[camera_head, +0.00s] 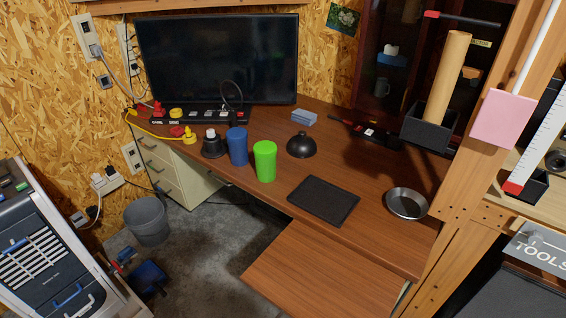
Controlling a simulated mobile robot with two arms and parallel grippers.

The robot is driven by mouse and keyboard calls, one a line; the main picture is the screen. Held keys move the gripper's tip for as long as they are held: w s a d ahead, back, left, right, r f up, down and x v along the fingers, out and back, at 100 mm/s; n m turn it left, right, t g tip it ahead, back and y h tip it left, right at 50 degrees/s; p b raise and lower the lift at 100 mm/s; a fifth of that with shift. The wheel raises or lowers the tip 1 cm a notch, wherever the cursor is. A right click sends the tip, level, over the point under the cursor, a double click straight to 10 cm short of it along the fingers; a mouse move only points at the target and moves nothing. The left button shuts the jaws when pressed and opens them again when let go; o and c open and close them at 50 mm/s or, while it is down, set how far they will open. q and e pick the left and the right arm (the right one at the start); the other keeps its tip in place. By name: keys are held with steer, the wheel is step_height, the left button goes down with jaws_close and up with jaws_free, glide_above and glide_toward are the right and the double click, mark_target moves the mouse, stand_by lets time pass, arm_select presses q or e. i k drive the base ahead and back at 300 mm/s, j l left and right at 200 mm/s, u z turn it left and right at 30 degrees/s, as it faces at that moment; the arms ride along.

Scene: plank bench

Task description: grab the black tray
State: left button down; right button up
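The black tray (323,200) is a flat, dark rectangle with a low rim. It lies flat on the brown wooden desk (375,222), close to the desk's front edge, and looks empty. Nothing covers it. Neither my left nor my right gripper shows in the head view.
A green cup (265,161) and a blue cup (238,146) stand left of the tray. A black dome-shaped thing (301,145) lies behind it, and a metal bowl (406,203) sits to its right. A lower wooden shelf (315,270) juts out in front. A monitor (218,58) stands at the back.

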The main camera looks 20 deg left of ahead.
mark_target(334, 204)
steer(key=i+j, duration=0.1)
steer(key=j, duration=0.45)
steer(key=i+j, duration=0.15)
steer(key=j, duration=0.35)
steer(key=i+j+z, duration=0.1)
steer(key=j, duration=0.45)
steer(key=i+j, duration=0.1)
steer(key=j, duration=0.45)
steer(key=i+j, duration=0.1)
steer(key=j, duration=0.45)
